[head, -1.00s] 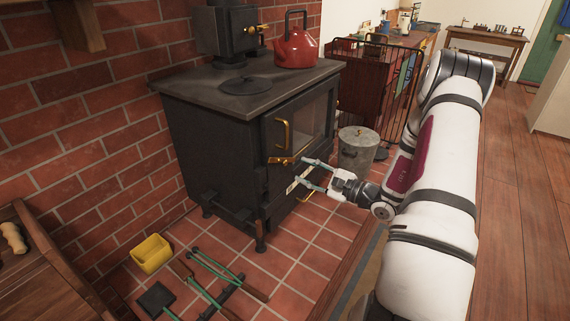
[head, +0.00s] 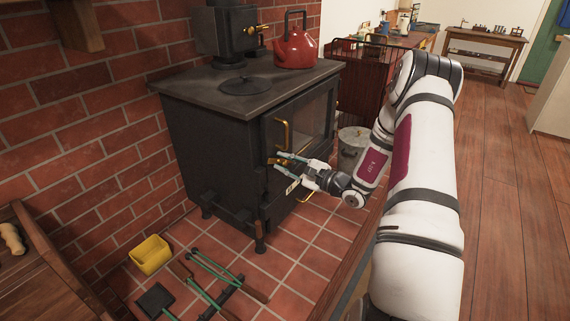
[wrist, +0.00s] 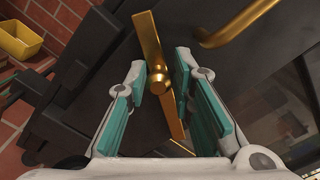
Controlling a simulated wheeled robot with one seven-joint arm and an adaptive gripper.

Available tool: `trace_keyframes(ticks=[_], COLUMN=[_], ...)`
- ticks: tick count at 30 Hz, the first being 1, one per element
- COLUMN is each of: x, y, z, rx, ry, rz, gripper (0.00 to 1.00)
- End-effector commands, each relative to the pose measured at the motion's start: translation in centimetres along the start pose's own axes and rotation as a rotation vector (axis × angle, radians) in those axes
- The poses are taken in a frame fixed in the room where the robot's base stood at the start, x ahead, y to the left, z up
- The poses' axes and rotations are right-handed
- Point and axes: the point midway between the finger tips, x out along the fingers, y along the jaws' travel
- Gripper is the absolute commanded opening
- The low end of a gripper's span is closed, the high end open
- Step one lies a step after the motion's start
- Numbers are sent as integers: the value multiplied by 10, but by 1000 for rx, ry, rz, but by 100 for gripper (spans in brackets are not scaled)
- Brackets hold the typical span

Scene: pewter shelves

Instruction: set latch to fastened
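The latch (wrist: 151,48) is a flat brass bar with a round knob, mounted on the front of the black stove (head: 240,140). In the wrist view it runs between the two teal fingers of my gripper (wrist: 160,85), with its knob between the fingertips. The fingers stand apart, with a gap visible around the knob. In the head view my gripper (head: 279,166) is at the stove front, partly covering the latch (head: 284,159). A brass door handle (head: 282,134) stands above the latch; it also shows in the wrist view (wrist: 235,22).
A metal bucket (head: 353,138) stands behind my arm. A red kettle (head: 296,45) sits on the stove top. A yellow container (head: 150,254) and fire tools (head: 205,288) lie on the tiles at the lower left. A dark fire guard (head: 385,70) stands behind.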

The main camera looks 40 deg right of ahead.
Motion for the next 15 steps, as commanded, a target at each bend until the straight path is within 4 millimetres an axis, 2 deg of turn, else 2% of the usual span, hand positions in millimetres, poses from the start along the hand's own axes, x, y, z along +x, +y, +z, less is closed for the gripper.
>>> trace_keyframes(ticks=[15], x=[0], y=[6], z=[-1], rx=[-26], ry=[0], rz=[5], gripper=[0])
